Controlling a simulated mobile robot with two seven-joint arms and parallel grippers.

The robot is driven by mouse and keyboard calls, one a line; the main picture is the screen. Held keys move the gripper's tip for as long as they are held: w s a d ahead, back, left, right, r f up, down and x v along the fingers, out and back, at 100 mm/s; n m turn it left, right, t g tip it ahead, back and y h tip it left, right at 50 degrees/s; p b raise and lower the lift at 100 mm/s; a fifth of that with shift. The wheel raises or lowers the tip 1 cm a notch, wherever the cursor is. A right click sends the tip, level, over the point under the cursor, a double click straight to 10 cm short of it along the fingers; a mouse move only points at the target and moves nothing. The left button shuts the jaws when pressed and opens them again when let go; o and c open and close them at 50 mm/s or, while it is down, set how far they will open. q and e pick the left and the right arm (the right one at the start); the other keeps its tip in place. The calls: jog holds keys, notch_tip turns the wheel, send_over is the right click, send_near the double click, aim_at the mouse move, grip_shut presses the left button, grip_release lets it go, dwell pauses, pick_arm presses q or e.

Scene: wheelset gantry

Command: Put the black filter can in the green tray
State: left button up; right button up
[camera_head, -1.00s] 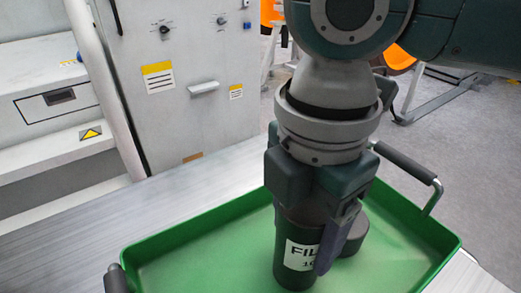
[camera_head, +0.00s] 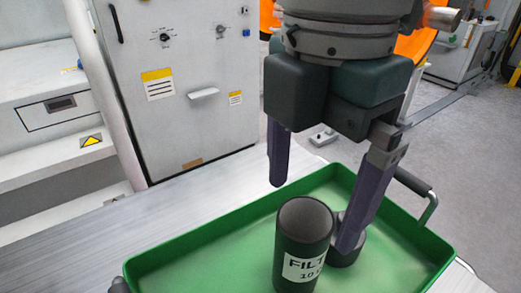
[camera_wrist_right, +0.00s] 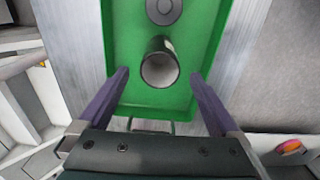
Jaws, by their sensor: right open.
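The black filter can (camera_head: 303,243), with a white label reading "FIL", stands upright in the green tray (camera_head: 190,252). It also shows in the right wrist view (camera_wrist_right: 159,66), seen from above inside the tray (camera_wrist_right: 115,25). My right gripper (camera_head: 312,205) is open above and around the can's top, with its purple fingers spread wide and apart from the can. In the wrist view the fingers (camera_wrist_right: 160,90) lie to either side, with the can beyond and between them. My left gripper is not in view.
A dark round object (camera_head: 347,247) sits in the tray right beside the can; it shows as a grey disc (camera_wrist_right: 163,10) in the wrist view. The tray has black-gripped handles (camera_head: 413,182). A grey cabinet (camera_head: 185,80) stands behind the metal table (camera_head: 60,235).

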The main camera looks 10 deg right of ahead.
jog(key=shift+r, duration=2)
